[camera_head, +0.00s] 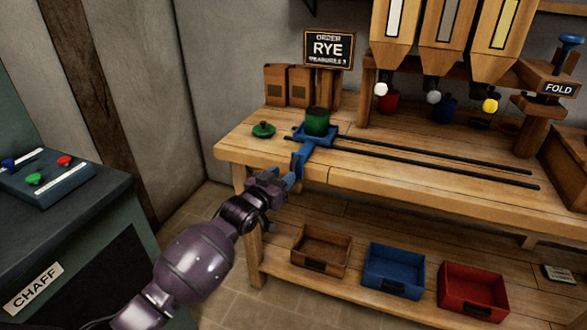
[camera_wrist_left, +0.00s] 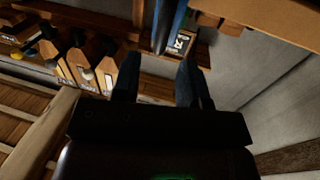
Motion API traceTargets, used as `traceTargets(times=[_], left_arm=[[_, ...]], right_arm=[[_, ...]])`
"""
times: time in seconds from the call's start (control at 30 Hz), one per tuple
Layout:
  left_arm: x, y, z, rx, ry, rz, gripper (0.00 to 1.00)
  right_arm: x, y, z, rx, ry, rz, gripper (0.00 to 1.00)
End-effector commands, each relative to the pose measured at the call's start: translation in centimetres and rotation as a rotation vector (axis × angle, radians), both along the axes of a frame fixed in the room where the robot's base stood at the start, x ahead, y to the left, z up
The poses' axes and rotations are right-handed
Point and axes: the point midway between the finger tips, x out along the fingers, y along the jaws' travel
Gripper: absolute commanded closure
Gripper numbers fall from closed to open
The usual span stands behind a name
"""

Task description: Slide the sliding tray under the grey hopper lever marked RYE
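The blue sliding tray (camera_head: 328,141) sits at the left end of two dark rails and carries a green cup (camera_head: 317,122). Its blue handle (camera_head: 299,160) hangs over the table's front edge. My left gripper (camera_head: 288,182) is at the lower end of the handle. In the left wrist view its fingers (camera_wrist_left: 158,80) are spread, with blue handle bars (camera_wrist_left: 168,25) just ahead between them; contact cannot be told. The grey lever knob (camera_head: 434,97) hangs under the middle hopper (camera_head: 448,35), well right of the tray. My right gripper is not in view.
A white knob (camera_head: 381,89) and a yellow knob (camera_head: 490,105) flank the grey one. The rails (camera_head: 430,165) are clear right of the tray. A green lid (camera_head: 263,130) lies left of it. The ORDER RYE sign (camera_head: 328,49) stands behind. Bins (camera_head: 393,270) fill the lower shelf.

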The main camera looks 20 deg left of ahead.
Motion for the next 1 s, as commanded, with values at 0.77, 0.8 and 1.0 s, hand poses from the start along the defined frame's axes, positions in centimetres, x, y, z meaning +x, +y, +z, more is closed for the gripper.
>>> traceTargets(times=[0.77,0.8,1.0], left_arm=[[5.2,-1.2,0.0,0.000,0.000,0.000,0.60],[5.2,-1.2,0.0,0.000,0.000,0.000,0.60],[5.2,-1.2,0.0,0.000,0.000,0.000,0.88]], right_arm=[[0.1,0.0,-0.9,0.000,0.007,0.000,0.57],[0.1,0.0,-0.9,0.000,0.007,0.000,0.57],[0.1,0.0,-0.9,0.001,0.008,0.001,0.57]])
